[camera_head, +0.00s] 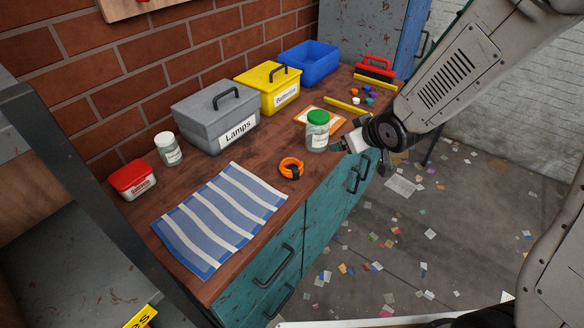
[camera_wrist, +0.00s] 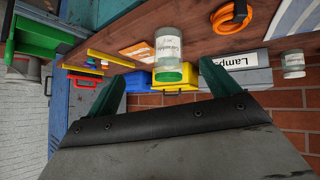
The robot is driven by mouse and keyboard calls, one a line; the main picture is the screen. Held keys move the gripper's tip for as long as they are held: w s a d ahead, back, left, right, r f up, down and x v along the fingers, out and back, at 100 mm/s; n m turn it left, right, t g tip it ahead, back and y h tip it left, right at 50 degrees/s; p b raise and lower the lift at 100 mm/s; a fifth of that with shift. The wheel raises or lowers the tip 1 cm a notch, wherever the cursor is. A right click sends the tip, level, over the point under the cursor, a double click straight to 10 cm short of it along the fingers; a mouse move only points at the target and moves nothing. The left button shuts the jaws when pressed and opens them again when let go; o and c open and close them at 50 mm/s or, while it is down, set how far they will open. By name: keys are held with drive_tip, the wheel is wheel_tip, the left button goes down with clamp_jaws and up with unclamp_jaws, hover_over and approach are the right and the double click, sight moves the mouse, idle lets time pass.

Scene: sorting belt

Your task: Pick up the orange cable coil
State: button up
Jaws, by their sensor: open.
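The orange cable coil (camera_head: 291,164) lies flat on the wooden worktop, right of the striped cloth and close to the front edge. It also shows at the top right of the wrist view (camera_wrist: 249,24), with a dark band on it. My gripper (camera_head: 338,147) is beside the worktop's front edge, right of the coil and apart from it. In the wrist view its two green fingers (camera_wrist: 163,78) are spread with nothing held between them. A glass jar with a green lid (camera_head: 317,131) stands close to the fingertips, and it shows between them in the wrist view (camera_wrist: 168,50).
A blue-white striped cloth (camera_head: 222,213) covers the left worktop. A grey Lamps box (camera_head: 198,118), yellow box (camera_head: 266,99) and blue bin (camera_head: 309,64) line the wall. A white-lidded jar (camera_head: 168,150) and red-lidded tub (camera_head: 132,179) stand left. Bare wood surrounds the coil.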

drive_tip(key=w+a+f+n+y, duration=0.1)
drive_tip(key=a+f+n+y, duration=0.15)
drive_tip(key=a+f, duration=0.35)
drive_tip(key=y, duration=0.4)
approach(287, 164)
drive_tip(key=shift+w+a+f+t, duration=0.3)
drive_tip(key=shift+w+a+f, duration=0.3)
drive_tip(key=shift+f, duration=0.25)
drive_tip(key=x, duration=0.7)
drive_tip(key=shift+w+a+r, duration=0.1)
drive_tip(key=shift+a+r, duration=0.15)
drive_tip(key=shift+a, duration=0.15)
drive_tip(key=c, duration=1.1)
